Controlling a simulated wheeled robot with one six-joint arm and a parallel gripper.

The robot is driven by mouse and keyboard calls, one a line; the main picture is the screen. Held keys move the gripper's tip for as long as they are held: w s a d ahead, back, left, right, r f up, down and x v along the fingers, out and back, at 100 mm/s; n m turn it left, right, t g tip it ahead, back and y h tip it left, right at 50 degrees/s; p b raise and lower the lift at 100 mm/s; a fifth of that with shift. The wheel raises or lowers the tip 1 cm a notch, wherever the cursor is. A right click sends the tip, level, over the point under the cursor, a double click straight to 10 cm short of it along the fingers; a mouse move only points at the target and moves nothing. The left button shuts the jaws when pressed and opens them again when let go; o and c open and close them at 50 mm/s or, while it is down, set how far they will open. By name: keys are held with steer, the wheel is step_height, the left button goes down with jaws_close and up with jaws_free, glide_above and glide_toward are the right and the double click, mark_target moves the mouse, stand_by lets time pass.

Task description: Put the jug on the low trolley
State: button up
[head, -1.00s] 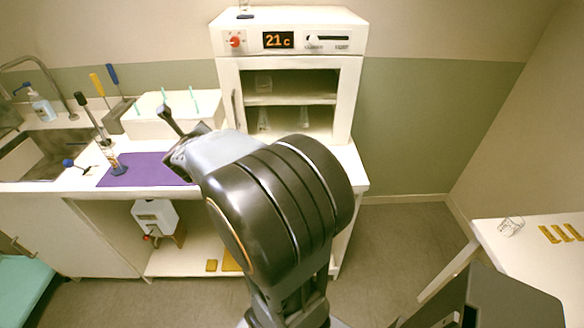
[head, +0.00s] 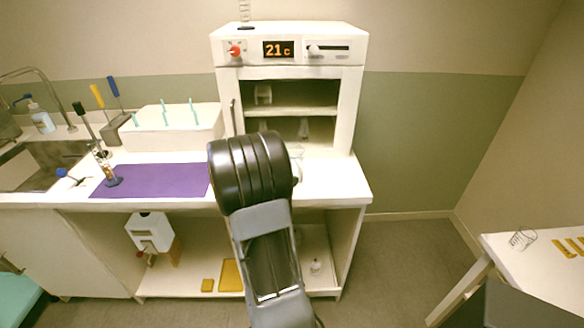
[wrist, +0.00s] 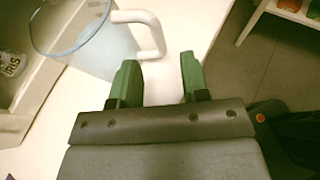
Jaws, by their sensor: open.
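The jug (wrist: 88,38) is clear with a white handle and stands on the white worktop at the upper left of the wrist view. In the head view a glassy edge (head: 298,162) beside my arm looks like part of it; the rest is hidden. My gripper (wrist: 158,75) is open with nothing between its green fingers. The jug's handle is just beyond the fingertips, towards the left one; I cannot tell whether they touch. My arm hides the fingers in the head view. I cannot pick out the low trolley for certain.
A white cabinet (head: 222,95) with an open front and a 21 c display stands behind the jug. A purple mat (head: 150,182) lies left of my arm. A white table (head: 505,250) with a wire coil (head: 522,239) is at the right. Floor between is clear.

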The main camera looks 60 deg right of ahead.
mark_target(301, 180)
steer(key=shift+p+x, duration=0.6)
steer(key=shift+x, duration=2.45)
steer(key=shift+s+r, duration=0.1)
jaws_close()
